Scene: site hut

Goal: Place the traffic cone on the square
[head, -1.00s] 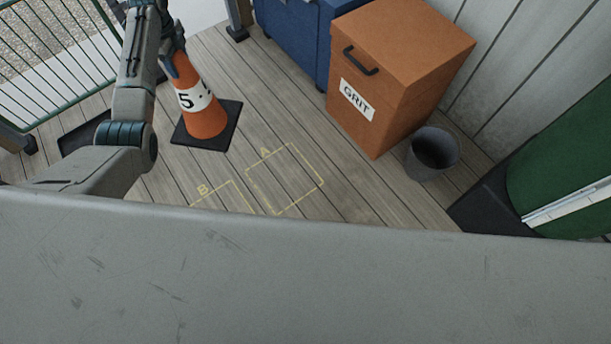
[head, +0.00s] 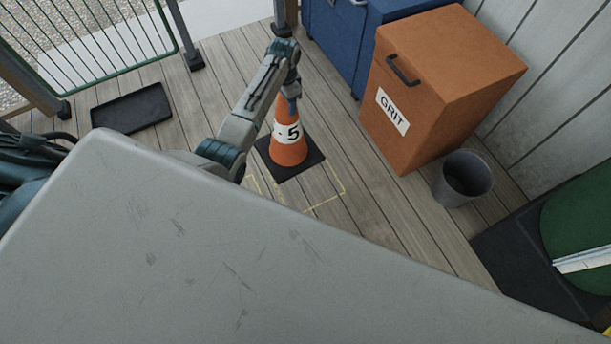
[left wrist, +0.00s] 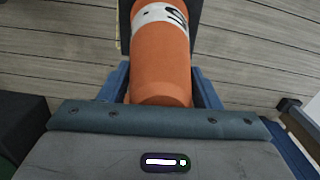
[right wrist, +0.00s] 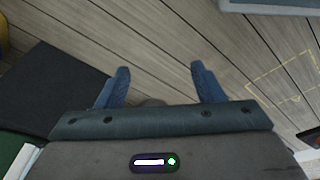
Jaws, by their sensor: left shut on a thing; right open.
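The orange traffic cone (head: 289,152) has a white band marked 5 and a square black base. It is upright in the head view, and its base overlaps the far side of a yellow-outlined square (head: 322,193). I cannot tell whether the base touches the floor. My left gripper (head: 292,96) is shut on the cone's top. The cone (left wrist: 160,60) fills the space between its fingers in the left wrist view. My right gripper (right wrist: 162,82) is open and empty, seen only in the right wrist view, with yellow outlines (right wrist: 283,82) to its right. The square's letter is hidden.
An orange GRIT box (head: 440,75) and a grey bin (head: 465,178) stand to the right of the cone. A blue cabinet (head: 335,40) is behind. A black tray (head: 132,107) lies at the left. A grey surface (head: 230,240) covers the foreground.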

